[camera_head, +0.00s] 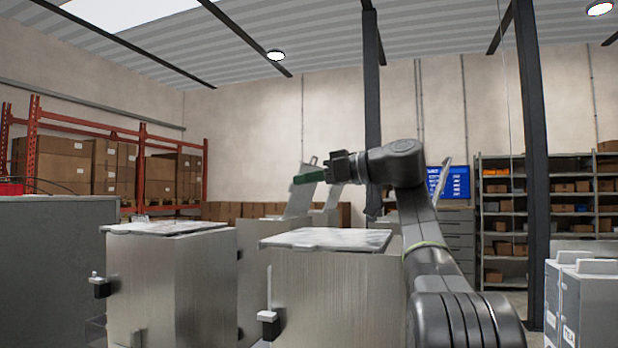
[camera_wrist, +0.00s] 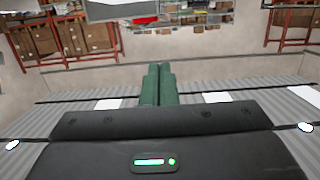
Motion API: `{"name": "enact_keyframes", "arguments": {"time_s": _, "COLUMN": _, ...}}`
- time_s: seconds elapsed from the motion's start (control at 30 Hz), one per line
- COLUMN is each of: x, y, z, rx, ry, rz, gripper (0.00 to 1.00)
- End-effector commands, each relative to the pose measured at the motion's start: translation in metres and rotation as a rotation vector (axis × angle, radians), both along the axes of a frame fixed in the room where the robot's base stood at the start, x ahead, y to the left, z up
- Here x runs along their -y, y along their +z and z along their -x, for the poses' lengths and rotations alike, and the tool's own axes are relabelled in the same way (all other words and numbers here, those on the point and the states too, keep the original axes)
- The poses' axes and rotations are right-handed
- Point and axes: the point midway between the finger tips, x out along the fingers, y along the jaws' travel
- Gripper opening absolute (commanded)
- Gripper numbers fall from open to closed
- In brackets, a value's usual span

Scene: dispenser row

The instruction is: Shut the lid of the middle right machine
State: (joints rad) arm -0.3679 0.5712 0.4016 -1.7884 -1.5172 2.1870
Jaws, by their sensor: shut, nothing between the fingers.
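My gripper (camera_head: 308,178) shows its green fingers pointing left at the upper middle of the head view. In the wrist view my gripper (camera_wrist: 158,84) has its fingers together with nothing between them. A raised, tilted lid (camera_head: 298,202) stands just below the fingertips; I cannot tell whether they touch it. Another raised lid (camera_head: 446,178) stands right of my arm, which hides its machine. Two nearer metal machines, the left one (camera_head: 170,285) and the right one (camera_head: 335,300), have lids lying flat. I cannot tell for sure which one is the middle right machine.
A grey cabinet (camera_head: 55,265) stands at the far left. Grey-white units (camera_head: 590,305) stand at the right edge. A dark post (camera_head: 530,200) rises at the right, before shelves of boxes (camera_head: 510,215). A red rack (camera_head: 120,130) stands at the back left. The air above the flat lids is clear.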

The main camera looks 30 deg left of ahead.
Motion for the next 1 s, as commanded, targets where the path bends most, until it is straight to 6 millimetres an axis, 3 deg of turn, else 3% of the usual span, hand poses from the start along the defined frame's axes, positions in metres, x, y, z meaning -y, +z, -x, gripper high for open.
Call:
{"name": "enact_keyframes", "arguments": {"time_s": 0.4, "x": 0.001, "y": 0.000, "z": 0.000, "rx": 0.000, "ry": 0.000, "rz": 0.000, "gripper": 0.00}}
{"name": "enact_keyframes", "arguments": {"time_s": 0.53, "x": 0.010, "y": 0.002, "z": -0.002, "rx": 0.000, "ry": -0.002, "rz": -0.001, "gripper": 0.00}}
{"name": "enact_keyframes", "arguments": {"time_s": 1.0, "x": 0.105, "y": 0.016, "z": -0.022, "rx": 0.002, "ry": -0.004, "rz": 0.000, "gripper": 0.00}}
